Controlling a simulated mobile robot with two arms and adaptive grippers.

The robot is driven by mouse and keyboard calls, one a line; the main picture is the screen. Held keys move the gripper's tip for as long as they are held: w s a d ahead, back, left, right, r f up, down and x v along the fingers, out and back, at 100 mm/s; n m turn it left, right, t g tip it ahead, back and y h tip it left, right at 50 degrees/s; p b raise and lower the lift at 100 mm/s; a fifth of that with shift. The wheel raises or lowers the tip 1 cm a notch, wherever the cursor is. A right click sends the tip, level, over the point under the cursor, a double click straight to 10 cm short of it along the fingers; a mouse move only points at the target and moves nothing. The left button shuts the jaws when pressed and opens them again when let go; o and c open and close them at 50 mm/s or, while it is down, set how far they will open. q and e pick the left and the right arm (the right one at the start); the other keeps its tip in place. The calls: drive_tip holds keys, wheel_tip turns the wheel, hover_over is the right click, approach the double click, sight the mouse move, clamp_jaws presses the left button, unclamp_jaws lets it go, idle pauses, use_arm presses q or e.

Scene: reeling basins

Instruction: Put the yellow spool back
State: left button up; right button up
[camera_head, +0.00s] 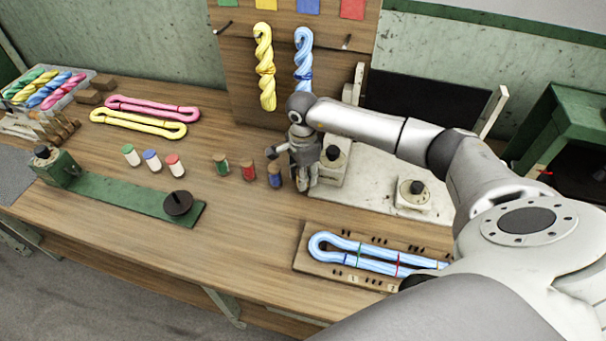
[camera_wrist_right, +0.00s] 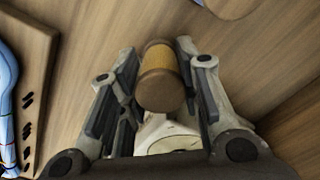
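The yellow spool (camera_wrist_right: 158,75), yellow thread between wooden ends, sits between the two fingers of my right gripper (camera_wrist_right: 158,66) in the right wrist view. The fingers lie close against both its sides. In the head view my right gripper (camera_head: 303,175) points down at the right end of a row of spools: green (camera_head: 221,164), red (camera_head: 248,170) and blue (camera_head: 275,175). The gripper hides the yellow spool there. I cannot tell whether the spool touches the table. My left gripper is not in view.
White devices with black knobs (camera_head: 415,194) stand close to the right of the gripper. A board with a light blue skein (camera_head: 350,245) lies in front. The front middle of the table is clear.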

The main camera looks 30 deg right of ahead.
drive_tip(key=o, duration=0.3)
drive_tip(key=shift+r+p, duration=0.5)
drive_tip(key=shift+p, duration=0.05)
drive_tip(key=shift+r+p, duration=0.45)
drive_tip(key=shift+w+r+b, duration=0.1)
drive_tip(key=shift+r+b, duration=0.55)
drive_tip(key=shift+b, duration=0.25)
wheel_tip(320, 180, up, 10)
drive_tip(key=b, duration=0.2)
drive_tip(key=shift+b, duration=0.4)
